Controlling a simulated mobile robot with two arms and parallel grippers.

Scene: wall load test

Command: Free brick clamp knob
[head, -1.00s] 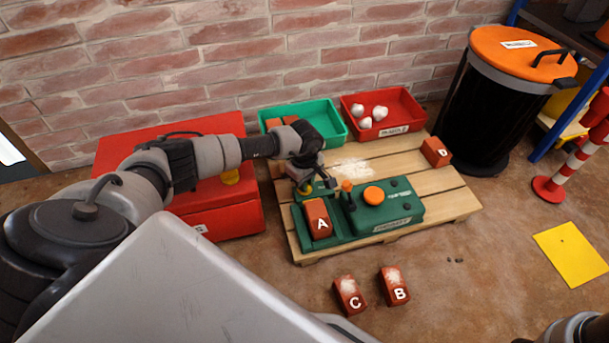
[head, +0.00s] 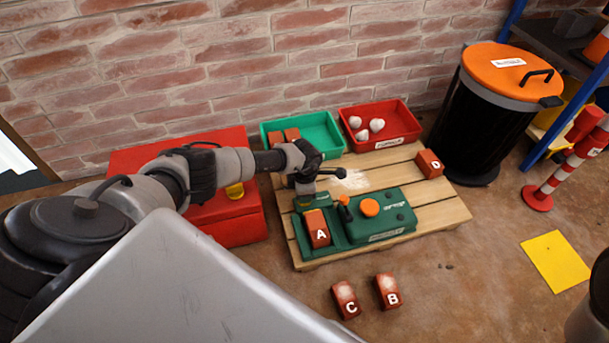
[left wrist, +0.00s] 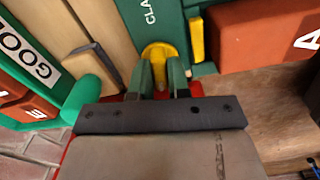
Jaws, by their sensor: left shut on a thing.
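The green test machine (head: 390,221) sits on the wooden pallet. Brick A (head: 317,226) lies in its left bay and also shows at the right of the left wrist view (left wrist: 265,38). The yellow clamp knob (left wrist: 158,50) is between the green fingers of my left gripper (left wrist: 161,72), which is shut on it. In the head view my left gripper (head: 304,203) is at the machine's back left corner, just behind brick A, and hides the knob. My right gripper is out of view.
A green tray (head: 338,143) with bricks and a red tray (head: 408,124) with white lumps stand behind. Brick D (head: 428,163) is on the pallet; bricks C (head: 345,300) and B (head: 387,291) lie on the floor. A black bin (head: 478,125) stands right.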

